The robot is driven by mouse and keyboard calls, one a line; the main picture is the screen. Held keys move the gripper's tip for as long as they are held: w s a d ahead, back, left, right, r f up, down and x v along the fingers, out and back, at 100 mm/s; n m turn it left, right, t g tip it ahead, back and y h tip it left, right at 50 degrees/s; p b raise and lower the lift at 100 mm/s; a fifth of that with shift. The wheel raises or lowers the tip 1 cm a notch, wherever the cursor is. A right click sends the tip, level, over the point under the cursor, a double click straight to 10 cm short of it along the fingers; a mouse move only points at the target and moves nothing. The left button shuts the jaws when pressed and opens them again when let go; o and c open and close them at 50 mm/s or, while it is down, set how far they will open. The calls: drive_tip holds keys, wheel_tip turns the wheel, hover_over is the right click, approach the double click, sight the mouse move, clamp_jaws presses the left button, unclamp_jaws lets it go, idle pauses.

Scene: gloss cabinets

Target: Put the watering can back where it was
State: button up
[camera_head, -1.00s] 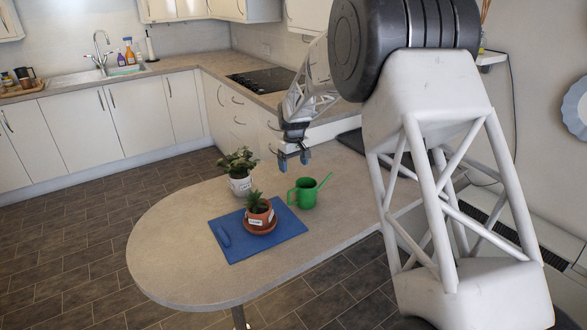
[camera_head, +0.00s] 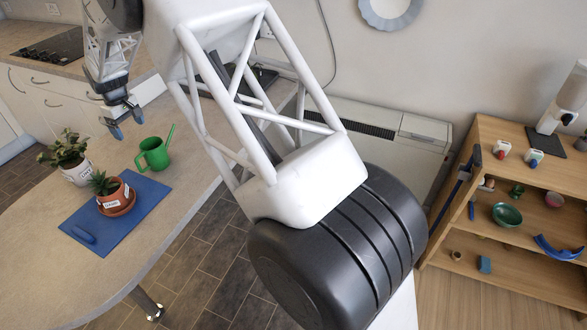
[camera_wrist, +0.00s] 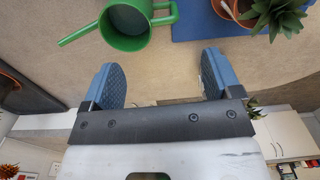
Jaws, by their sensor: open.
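The green watering can (camera_head: 153,154) stands upright on the counter, its spout pointing up and to the right, just right of the blue board (camera_head: 143,201). It also shows at the top of the wrist view (camera_wrist: 138,22), beyond my fingertips. My gripper (camera_head: 124,121) is open and empty above the counter, behind and to the left of the can in the head view. In the wrist view my gripper's (camera_wrist: 160,82) two blue fingers are spread apart with bare counter between them, and nothing touches the can.
A terracotta succulent pot (camera_head: 115,196) on a saucer stands on the board, and a white pot with a leafy plant (camera_head: 77,170) stands behind it. A wooden shelf (camera_head: 520,258) with bowls and small items is at right. A black hob (camera_head: 55,48) lies at the back left.

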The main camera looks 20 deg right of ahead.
drive_tip(key=s+d+r+m+t, duration=0.1)
drive_tip(key=s+d+r+m, duration=0.1)
drive_tip(key=s+d+r, duration=0.85)
drive_tip(key=s+d+r+m, duration=0.2)
drive_tip(key=s+d+r, duration=0.6)
drive_tip(key=s+d, duration=0.45)
drive_tip(key=s+d+f+m, duration=0.1)
drive_tip(key=s+d, duration=0.3)
drive_tip(key=s, duration=0.7)
drive_tip(key=s+d+f+m+t, duration=0.1)
drive_tip(key=s+d, duration=0.4)
drive_tip(key=s, duration=0.6)
drive_tip(key=s+d+f+m, duration=0.1)
drive_tip(key=s+d+m, duration=0.2)
drive_tip(key=s, duration=0.8)
drive_tip(key=shift+d+t, duration=0.3)
drive_tip(key=shift+d, duration=0.65)
drive_tip(key=shift+f, duration=0.1)
